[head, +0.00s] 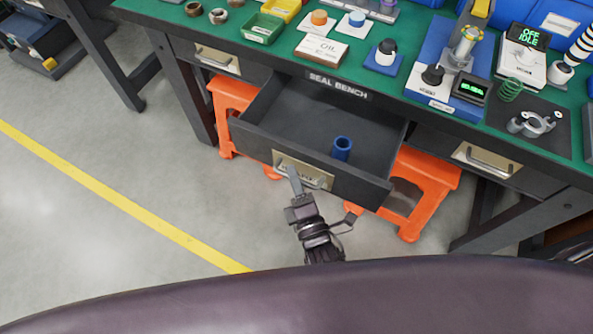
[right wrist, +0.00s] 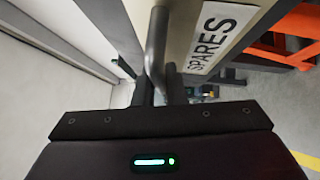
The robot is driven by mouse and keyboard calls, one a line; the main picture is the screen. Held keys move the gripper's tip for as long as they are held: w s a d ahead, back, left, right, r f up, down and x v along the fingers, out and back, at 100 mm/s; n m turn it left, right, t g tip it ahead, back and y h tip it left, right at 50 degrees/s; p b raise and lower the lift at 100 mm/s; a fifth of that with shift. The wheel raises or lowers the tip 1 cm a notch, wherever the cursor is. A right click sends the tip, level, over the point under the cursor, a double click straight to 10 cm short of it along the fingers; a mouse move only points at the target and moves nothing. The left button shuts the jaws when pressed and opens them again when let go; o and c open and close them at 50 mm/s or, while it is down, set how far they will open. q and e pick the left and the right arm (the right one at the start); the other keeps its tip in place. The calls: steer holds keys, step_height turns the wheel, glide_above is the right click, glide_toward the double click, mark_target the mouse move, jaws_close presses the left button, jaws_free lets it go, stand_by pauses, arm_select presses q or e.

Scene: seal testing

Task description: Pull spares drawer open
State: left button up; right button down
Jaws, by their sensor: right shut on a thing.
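The spares drawer (head: 262,128) stands pulled out from under the green bench in the head view, its dark interior visible. A blue cylinder (head: 341,148) is inside, near the front panel. My right gripper (head: 294,178) is at the left part of the drawer's metal handle (head: 310,180) and is shut on it. In the right wrist view, the handle bar (right wrist: 157,45) runs down between the fingers (right wrist: 160,90), beside the SPARES label (right wrist: 217,37). My left gripper is not in view.
Orange stools (head: 432,178) stand under the bench (head: 405,85) on both sides of the drawer. Another closed drawer (head: 490,158) is at the right, and one (head: 217,58) at the left. Parts, trays and a test press (head: 462,50) cover the bench top. The floor (head: 90,220) at the left is clear.

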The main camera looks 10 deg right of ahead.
steer(key=c, duration=1.5)
jaws_free()
steer(key=v, duration=0.8)
steer(key=shift+w, duration=0.1)
